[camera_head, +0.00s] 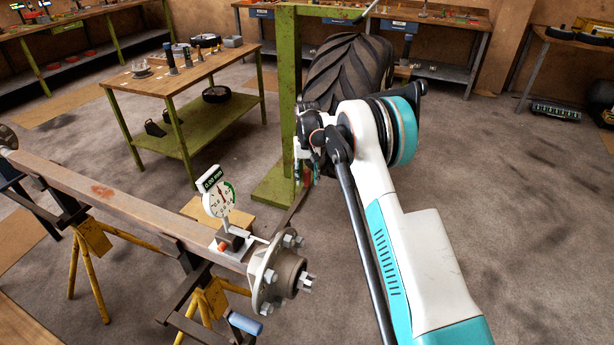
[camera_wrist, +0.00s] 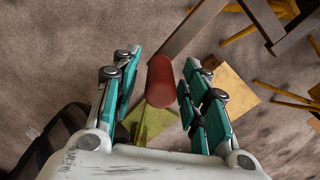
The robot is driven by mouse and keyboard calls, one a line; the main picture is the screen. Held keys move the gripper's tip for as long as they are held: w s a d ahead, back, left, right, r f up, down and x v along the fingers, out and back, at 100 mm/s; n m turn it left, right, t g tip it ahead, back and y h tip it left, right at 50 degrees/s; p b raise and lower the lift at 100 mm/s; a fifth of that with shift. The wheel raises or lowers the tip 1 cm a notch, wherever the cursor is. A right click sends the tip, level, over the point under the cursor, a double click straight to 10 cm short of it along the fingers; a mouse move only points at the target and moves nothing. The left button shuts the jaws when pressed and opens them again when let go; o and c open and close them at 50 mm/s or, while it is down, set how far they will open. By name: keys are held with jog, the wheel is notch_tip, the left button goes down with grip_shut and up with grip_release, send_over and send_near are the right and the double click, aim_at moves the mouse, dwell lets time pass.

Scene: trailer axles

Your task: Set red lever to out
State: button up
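The red lever's handle is a dull red cylinder (camera_wrist: 161,82) in the middle of the wrist view, on the end of a flat metal bar coming from the upper right. In the head view the bar (camera_head: 292,207) rises beside the axle's hub toward my gripper (camera_head: 303,163), which mostly hides the handle. In the wrist view my gripper (camera_wrist: 160,70) is open, with its teal fingers on either side of the handle. Gaps show between both fingers and the handle. I cannot tell the height between fingers and handle.
A rusty axle beam (camera_head: 120,200) with a bolted hub (camera_head: 275,275) lies on yellow stands. A dial gauge (camera_head: 219,197) stands on the beam. A blue handle (camera_head: 245,323) sits below. A green post (camera_head: 287,110) and big tyre (camera_head: 350,70) stand behind my arm. The right floor is clear.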

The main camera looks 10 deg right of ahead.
grip_shut()
jog(key=w+a+n, duration=0.3)
jog(key=a, duration=0.3)
jog(key=shift+a, duration=0.35)
jog(key=shift+o, duration=1.4)
grip_release()
jog(key=shift+w+a, duration=0.1)
jog(key=shift+a, duration=0.05)
notch_tip(320, 180, up, 12)
jog(key=shift+r, duration=0.15)
